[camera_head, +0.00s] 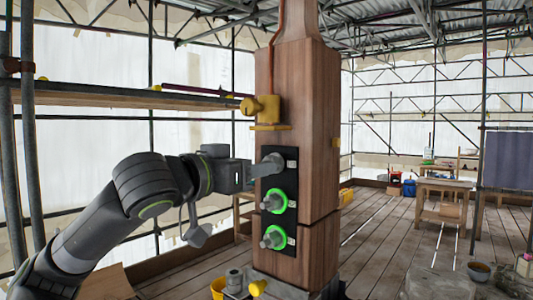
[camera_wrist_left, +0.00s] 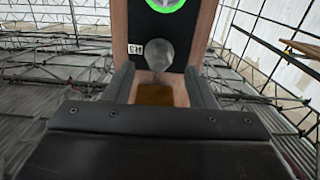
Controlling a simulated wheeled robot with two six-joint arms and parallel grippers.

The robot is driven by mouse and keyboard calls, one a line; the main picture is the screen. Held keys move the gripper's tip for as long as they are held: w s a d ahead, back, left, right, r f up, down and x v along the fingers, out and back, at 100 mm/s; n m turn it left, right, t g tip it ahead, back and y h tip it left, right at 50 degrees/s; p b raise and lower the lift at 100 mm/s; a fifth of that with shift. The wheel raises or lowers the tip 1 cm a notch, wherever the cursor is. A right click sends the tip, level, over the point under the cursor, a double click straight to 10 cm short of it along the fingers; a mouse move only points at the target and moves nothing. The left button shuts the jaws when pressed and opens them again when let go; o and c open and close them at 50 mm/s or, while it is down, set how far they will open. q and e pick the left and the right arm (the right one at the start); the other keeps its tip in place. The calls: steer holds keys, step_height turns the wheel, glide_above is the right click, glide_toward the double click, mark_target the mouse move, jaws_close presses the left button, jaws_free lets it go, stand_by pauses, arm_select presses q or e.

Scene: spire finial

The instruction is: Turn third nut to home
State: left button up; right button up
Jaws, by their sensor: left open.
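The third nut (camera_head: 273,161) is a grey knob at the top of a black panel (camera_head: 292,179) on the wooden column. No green ring shows around it. In the left wrist view the nut (camera_wrist_left: 155,52) appears just ahead of and between my fingertips, beside a small white label. My left gripper (camera_head: 268,176) is open at the top nut; its fingers (camera_wrist_left: 160,80) stand apart on either side. I cannot tell whether they touch it. The middle nut (camera_head: 271,203) and the bottom nut (camera_head: 270,241) have bright green rings. My right gripper is not in view.
The wooden column (camera_head: 317,120) carries a yellow fitting (camera_head: 262,108) above the panel. A scaffold board (camera_head: 130,98) runs to the left above my arm. Grey and yellow items (camera_head: 235,281) lie at the column's foot. A workbench (camera_head: 445,198) stands far right, with open plank floor before it.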

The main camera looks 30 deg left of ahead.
arm_select(q)
steer(key=w+p, duration=0.1)
steer(key=w, duration=0.2)
steer(key=w+p, duration=0.1)
steer(key=shift+w+d+p, duration=0.25)
steer(key=shift+w+p, duration=0.05)
steer(key=shift+w, duration=0.1)
steer(key=c, duration=1)
steer(key=shift+o, duration=0.2)
